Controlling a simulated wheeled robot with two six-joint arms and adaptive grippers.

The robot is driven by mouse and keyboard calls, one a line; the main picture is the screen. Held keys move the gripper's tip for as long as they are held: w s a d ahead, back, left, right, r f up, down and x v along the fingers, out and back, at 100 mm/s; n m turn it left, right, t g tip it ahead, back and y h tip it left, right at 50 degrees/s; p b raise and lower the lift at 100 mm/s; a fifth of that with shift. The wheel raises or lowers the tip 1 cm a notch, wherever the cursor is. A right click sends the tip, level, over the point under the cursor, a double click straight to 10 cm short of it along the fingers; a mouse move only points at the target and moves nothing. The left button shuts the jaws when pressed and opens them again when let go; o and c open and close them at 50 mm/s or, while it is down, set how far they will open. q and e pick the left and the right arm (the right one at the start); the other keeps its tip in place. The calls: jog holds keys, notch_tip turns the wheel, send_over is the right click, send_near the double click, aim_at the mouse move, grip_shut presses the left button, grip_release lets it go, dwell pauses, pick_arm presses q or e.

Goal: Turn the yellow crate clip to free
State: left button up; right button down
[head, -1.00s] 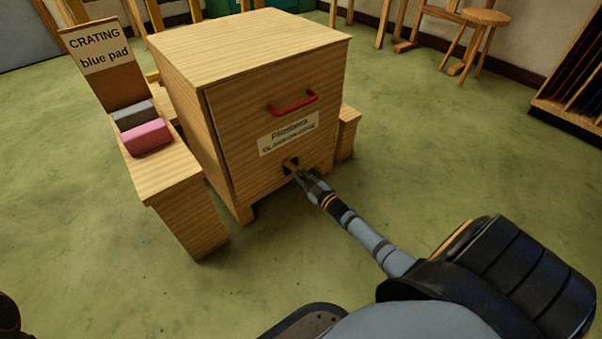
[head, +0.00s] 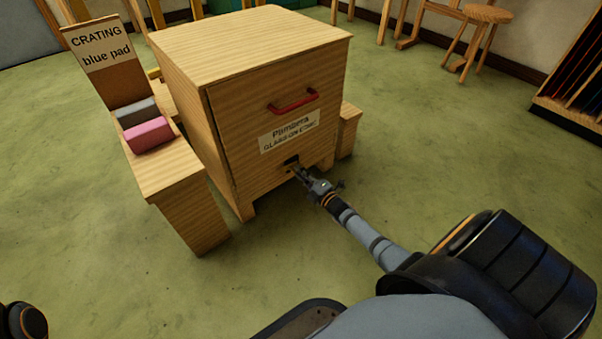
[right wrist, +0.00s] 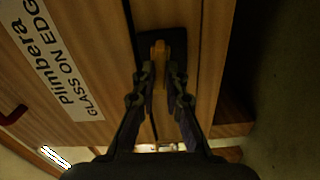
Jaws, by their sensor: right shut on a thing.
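The wooden crate (head: 235,140) stands on the floor with its front towards me. Low on its front is a dark plate (head: 291,160), which also shows in the right wrist view (right wrist: 177,42). The yellow clip (right wrist: 158,56) sits on that plate, between my right fingertips. My right gripper (head: 298,171) reaches the crate front and is shut on the clip; its fingers also show in the right wrist view (right wrist: 160,82). In the head view the gripper mostly hides the clip, so its exact angle is unclear. My left gripper is not in view.
A red handle (head: 293,102) and a white label (head: 290,131) are above the clip. A wooden bench (head: 165,175) at left holds a grey block (head: 136,112) and a pink block (head: 148,134), with a "CRATING blue pad" sign (head: 98,48).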

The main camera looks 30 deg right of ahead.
jog(key=shift+f+n, duration=0.1)
jog(key=shift+n, duration=0.8)
jog(key=c, duration=1.4)
grip_release()
jog(key=s, duration=1.2)
jog(key=shift+d, duration=0.45)
